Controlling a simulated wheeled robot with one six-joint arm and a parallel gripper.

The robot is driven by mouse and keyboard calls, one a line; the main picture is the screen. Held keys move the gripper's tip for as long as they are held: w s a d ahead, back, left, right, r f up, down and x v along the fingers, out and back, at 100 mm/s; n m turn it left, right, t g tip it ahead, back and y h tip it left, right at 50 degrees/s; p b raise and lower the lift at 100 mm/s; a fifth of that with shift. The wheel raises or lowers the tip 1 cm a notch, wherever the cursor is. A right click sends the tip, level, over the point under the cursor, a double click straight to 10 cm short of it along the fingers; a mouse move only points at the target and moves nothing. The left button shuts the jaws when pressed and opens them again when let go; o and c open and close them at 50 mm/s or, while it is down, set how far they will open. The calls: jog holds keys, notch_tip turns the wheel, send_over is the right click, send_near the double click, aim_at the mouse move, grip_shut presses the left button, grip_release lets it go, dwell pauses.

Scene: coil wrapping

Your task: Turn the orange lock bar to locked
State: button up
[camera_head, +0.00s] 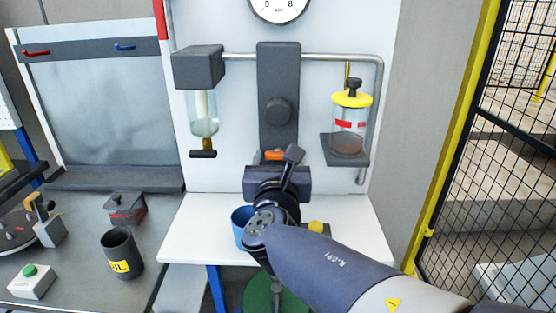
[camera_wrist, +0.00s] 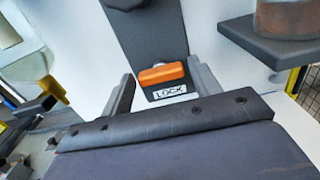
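The orange lock bar (camera_wrist: 162,75) lies about horizontal near the lower end of a dark grey upright plate, just above a white label reading LOCK (camera_wrist: 165,92). In the head view a small part of the orange bar (camera_head: 273,155) shows above my wrist. My gripper (camera_wrist: 163,88) is open, with one finger to the left and one to the right of the bar in the wrist view. The fingers look apart from the bar, and nothing is held. In the head view my gripper (camera_head: 277,160) is partly hidden by my own wrist.
A glass bowl (camera_head: 203,115) with a dark valve handle (camera_head: 203,153) hangs left of the plate. A yellow-capped jar (camera_head: 350,122) stands on a bracket at right. A blue cup (camera_head: 240,218) sits on the white shelf (camera_head: 185,230) beside my wrist. A mesh fence (camera_head: 500,150) stands far right.

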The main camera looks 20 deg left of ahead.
jog(key=c, duration=0.7)
jog(key=shift+b, duration=0.35)
jog(key=m+b, duration=0.2)
jog(key=b, duration=0.1)
jog(key=shift+f+m, duration=0.25)
jog(key=shift+m, duration=0.15)
jog(key=m+b, duration=0.3)
jog(key=b, duration=0.1)
jog(key=shift+d+m+b, duration=0.1)
jog(key=shift+m+b, duration=0.2)
jog(key=m+b, duration=0.6)
jog(key=shift+f+b, duration=0.1)
jog(key=shift+b, duration=0.2)
jog(key=m+b, duration=0.4)
jog(key=m, duration=0.1)
jog(key=shift+m+b, duration=0.3)
